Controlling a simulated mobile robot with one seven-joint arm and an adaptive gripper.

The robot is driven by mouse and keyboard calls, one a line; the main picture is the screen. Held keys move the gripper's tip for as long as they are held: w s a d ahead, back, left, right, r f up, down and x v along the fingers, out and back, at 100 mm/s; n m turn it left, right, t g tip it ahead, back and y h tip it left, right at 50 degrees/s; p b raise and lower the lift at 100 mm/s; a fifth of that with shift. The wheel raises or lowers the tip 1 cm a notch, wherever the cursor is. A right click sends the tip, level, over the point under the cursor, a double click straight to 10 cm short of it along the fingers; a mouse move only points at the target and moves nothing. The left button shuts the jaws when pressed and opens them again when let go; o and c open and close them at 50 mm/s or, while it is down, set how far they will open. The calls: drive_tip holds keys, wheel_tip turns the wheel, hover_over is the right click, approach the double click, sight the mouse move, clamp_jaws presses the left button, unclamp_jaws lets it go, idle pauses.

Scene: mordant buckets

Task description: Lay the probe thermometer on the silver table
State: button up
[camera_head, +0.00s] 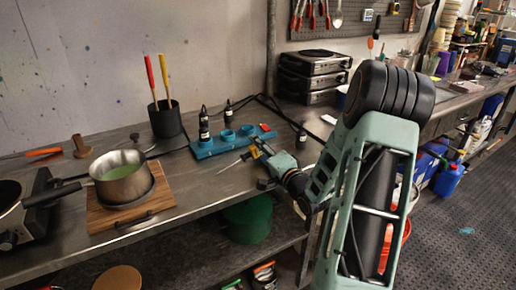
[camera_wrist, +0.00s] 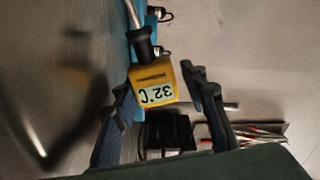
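The probe thermometer has a yellow head with a "32°C" display (camera_wrist: 152,88), a black collar and a thin metal probe. In the head view, my gripper (camera_head: 262,152) is over the table by the blue rack, with the thermometer's probe (camera_head: 230,164) pointing left. The silver table (camera_head: 200,185) is the long metal bench along the wall. Whether the probe touches it is unclear.
The blue rack (camera_head: 222,146) with small black bottles is close behind my gripper. A pot (camera_head: 122,180) on a wooden board (camera_head: 97,217) and a black cup with two handles (camera_head: 166,122) stand to the left. Bare tabletop lies between board and gripper.

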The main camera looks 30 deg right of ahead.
drive_tip(key=shift+o, duration=1.1)
drive_tip(key=shift+s, duration=0.2)
drive_tip(key=s, duration=1.1)
drive_tip(key=shift+s+d, duration=0.2)
drive_tip(key=shift+s, duration=0.1)
